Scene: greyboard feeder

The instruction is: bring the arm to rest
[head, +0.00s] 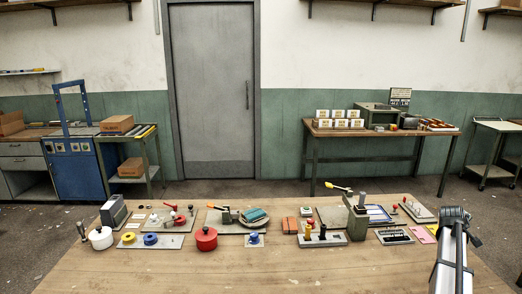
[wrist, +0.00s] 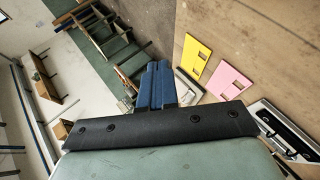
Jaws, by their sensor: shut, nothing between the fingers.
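My gripper (wrist: 157,84) shows in the wrist view as two blue fingers lying side by side beyond a dark bar. The fingers are shut with nothing between them. They are apart from a yellow card (wrist: 194,58) and a pink card (wrist: 230,85), which lie on the wooden table (wrist: 185,20) to their right. In the head view my arm (head: 455,250) stands at the right front of the table (head: 250,270). I cannot make out the fingers in that view.
A row of small devices crosses the table, with a red round pot (head: 206,239), a white pot (head: 101,238) and a green lever press (head: 356,218). The pink card (head: 421,235) lies near my arm. The table's front middle is clear. A bench (head: 380,132) stands behind.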

